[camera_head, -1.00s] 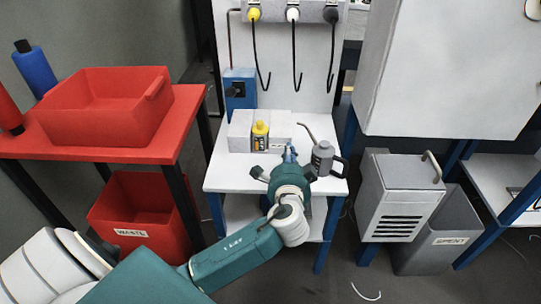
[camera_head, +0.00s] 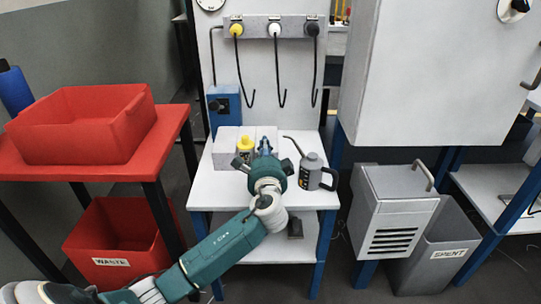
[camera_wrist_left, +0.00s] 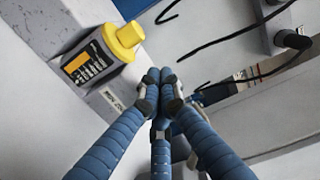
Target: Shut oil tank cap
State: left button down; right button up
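I cannot make out for certain an oil tank or its cap. My left gripper (camera_head: 265,147) is over the back of the white bench (camera_head: 222,190), beside a yellow-capped bottle (camera_head: 245,152). In the left wrist view, the blue fingers of the left gripper (camera_wrist_left: 160,78) converge with their tips together, and nothing shows between them. The bottle also shows there (camera_wrist_left: 92,62), upper left of the fingers and apart from them, its yellow cap on. A grey oil can (camera_head: 311,172) with a thin spout stands to the gripper's right. My right gripper is not in view.
Black hooked cords (camera_head: 281,75) hang from a panel (camera_head: 230,65) behind the bench. A blue box (camera_head: 223,106) is fixed at the panel's left. Red bins (camera_head: 80,125) stand left; a large white cabinet (camera_head: 425,75) and grey spent bin (camera_head: 440,245) stand right.

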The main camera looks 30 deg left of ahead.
aim_at(252, 144)
pick_arm(q)
jog(key=shift+s+a, duration=0.25)
jog(key=shift+a, duration=0.35)
jog(key=shift+s+a, duration=0.25)
jog(key=shift+a, duration=0.3)
jog(key=shift+s+a+p, duration=0.35)
jog(key=shift+s+a, duration=0.05)
jog(key=shift+a, duration=0.15)
jog(key=shift+r, duration=0.1)
